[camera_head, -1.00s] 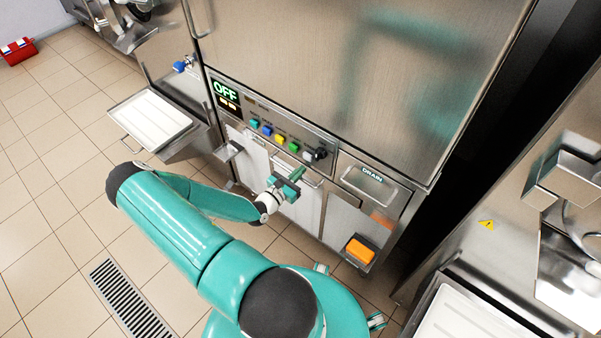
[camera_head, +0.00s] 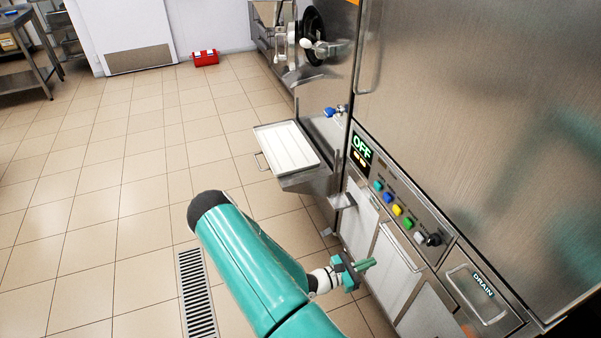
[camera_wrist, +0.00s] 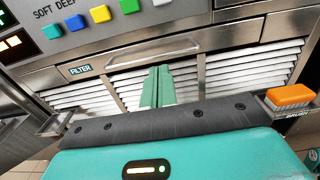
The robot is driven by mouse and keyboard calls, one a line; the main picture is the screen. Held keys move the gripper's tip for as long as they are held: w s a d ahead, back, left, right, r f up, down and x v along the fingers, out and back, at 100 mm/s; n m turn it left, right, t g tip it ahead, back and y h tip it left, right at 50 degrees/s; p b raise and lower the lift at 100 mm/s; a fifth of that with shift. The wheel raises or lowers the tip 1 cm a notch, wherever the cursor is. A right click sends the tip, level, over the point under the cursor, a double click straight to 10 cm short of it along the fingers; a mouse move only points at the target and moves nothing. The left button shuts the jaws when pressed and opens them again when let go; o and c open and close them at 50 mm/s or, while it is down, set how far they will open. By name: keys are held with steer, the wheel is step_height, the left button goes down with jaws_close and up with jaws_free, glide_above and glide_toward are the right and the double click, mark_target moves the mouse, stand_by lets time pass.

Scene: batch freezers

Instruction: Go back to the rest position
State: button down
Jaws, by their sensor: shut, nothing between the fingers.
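My gripper (camera_head: 360,267) is at the end of my teal arm, low in front of the freezer's lower front in the head view. In the wrist view my gripper (camera_wrist: 158,72) shows its two green fingers pressed together with nothing between them. Behind the fingers are the filter panel's louvres (camera_wrist: 226,72) and a metal handle bar (camera_wrist: 140,56). I cannot tell how far the fingertips are from the panel. The arm is bent, with its dark-capped elbow to the left over the tiled floor.
An orange brush (camera_wrist: 289,95) sits at the right in the wrist view. A red box (camera_head: 205,58) stands far back. Floor on the left is free.

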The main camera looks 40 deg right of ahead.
steer(key=w+a+r+m+t+y, duration=0.1)
steer(key=w+a+r+m+y, duration=0.5)
steer(key=a+r, duration=0.45)
steer(key=w+a+r+m+t+y, duration=0.2)
steer(key=w+a+r+m+y, duration=0.2)
steer(key=w+a+r+m, duration=0.45)
steer(key=s+a+r+t+y, duration=0.1)
steer(key=a+r+t+y, duration=0.1)
steer(key=a+r, duration=0.4)
steer(key=s+a+r+t+y, duration=0.2)
steer(key=a+r+t, duration=0.2)
steer(key=a+r, duration=0.3)
steer(key=s+a+r+n+t+y, duration=0.1)
steer(key=a+r+t+y, duration=0.1)
steer(key=a+r, duration=0.4)
step_height(320, 180, up, 4)
steer(key=shift+s+a+r+t+y, duration=0.25)
steer(key=shift+s+t+y, duration=0.1)
steer(key=shift+t, duration=0.45)
steer(key=shift+d, duration=0.15)
